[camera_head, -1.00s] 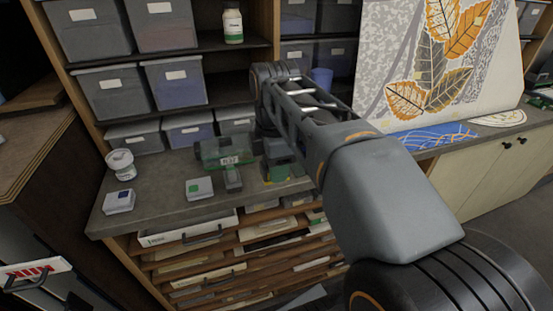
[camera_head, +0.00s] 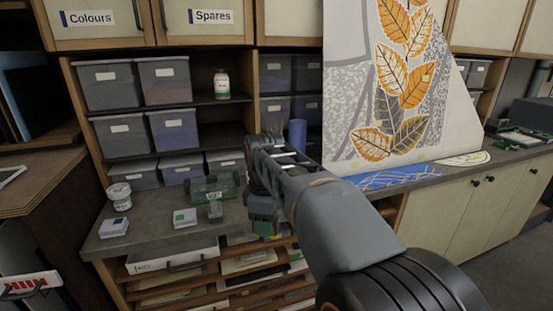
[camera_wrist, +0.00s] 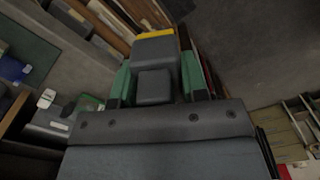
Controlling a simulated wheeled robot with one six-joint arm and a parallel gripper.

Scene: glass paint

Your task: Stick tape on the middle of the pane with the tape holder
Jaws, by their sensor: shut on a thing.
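My gripper (camera_head: 262,216) is over the front edge of the grey counter, fingers down. In the wrist view its green-sided fingers (camera_wrist: 156,78) are shut on a dark grey block with a yellow edge (camera_wrist: 155,48), which looks like the tape holder. No strip of tape can be made out. A tall panel painted with orange and grey leaves (camera_head: 400,95) stands on the counter to the right. A blue sheet with pale lines (camera_head: 396,177) lies flat in front of it. I cannot tell which of these, if either, is the pane.
A green-and-grey device (camera_head: 212,190) is left of my gripper on the counter (camera_head: 150,222). A white tub (camera_head: 119,196) and two small boxes (camera_head: 185,217) stand farther left. Shelves with grey bins (camera_head: 178,130) rise behind, and a blue cylinder (camera_head: 297,138) stands near the panel.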

